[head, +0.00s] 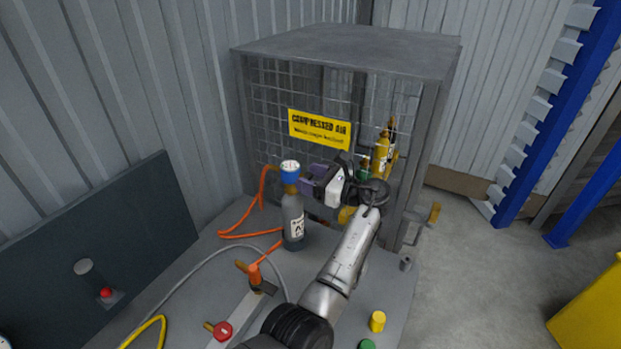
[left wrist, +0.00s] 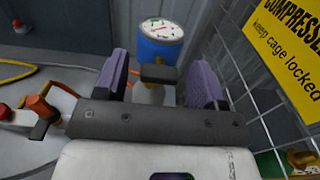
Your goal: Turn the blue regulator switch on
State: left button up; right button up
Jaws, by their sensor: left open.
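The blue regulator (head: 290,177) with a white round gauge sits on top of a grey cylinder (head: 293,222) that stands upright on the bench. In the left wrist view the blue regulator (left wrist: 160,47) lies beyond and between the two purple fingers. A dark block (left wrist: 158,74) shows at its lower front; I cannot tell its switch position. My left gripper (head: 307,180) is open and empty, just right of the regulator in the head view. It appears apart from it. My right gripper is not in view.
A mesh cage (head: 345,55) with a yellow sign (head: 319,128) stands close behind the gripper and holds yellow and green cylinders. An orange hose (head: 238,235) runs left of the cylinder. A red-knobbed valve (head: 222,331) and a yellow cap (head: 377,321) are on the near bench.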

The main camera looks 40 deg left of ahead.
pick_arm(q)
jog(key=shift+a, duration=0.1)
jog(key=c, duration=0.9)
jog(key=shift+c, duration=0.2)
